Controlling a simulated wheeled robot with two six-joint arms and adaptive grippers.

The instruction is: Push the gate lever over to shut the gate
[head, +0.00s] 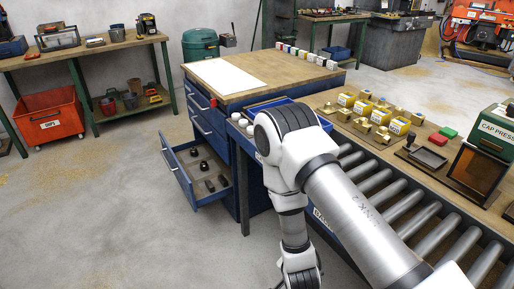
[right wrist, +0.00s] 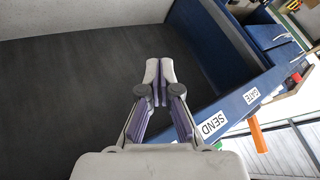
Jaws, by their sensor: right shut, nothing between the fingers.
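In the right wrist view, an orange handle-like piece (right wrist: 257,135) sticks out below the blue rail, by the white GATE label (right wrist: 251,95). It may be the gate lever, but I cannot tell for sure. A white SEND label (right wrist: 213,124) is on the same rail. My right gripper (right wrist: 160,65) is shut and empty, left of the rail and apart from the orange piece, over a dark surface. In the head view, my right arm comes in from the lower right and bends down, with its wrist at the bottom edge. The gate itself is not clear. My left gripper is not in view.
A roller conveyor (head: 407,214) lies right of my arm, beside a bench with yellow boxes (head: 381,117) and a CAP PRESS machine (head: 482,145). A blue cabinet with an open drawer (head: 180,183) stands left of my arm. The floor (head: 95,225) further left is free.

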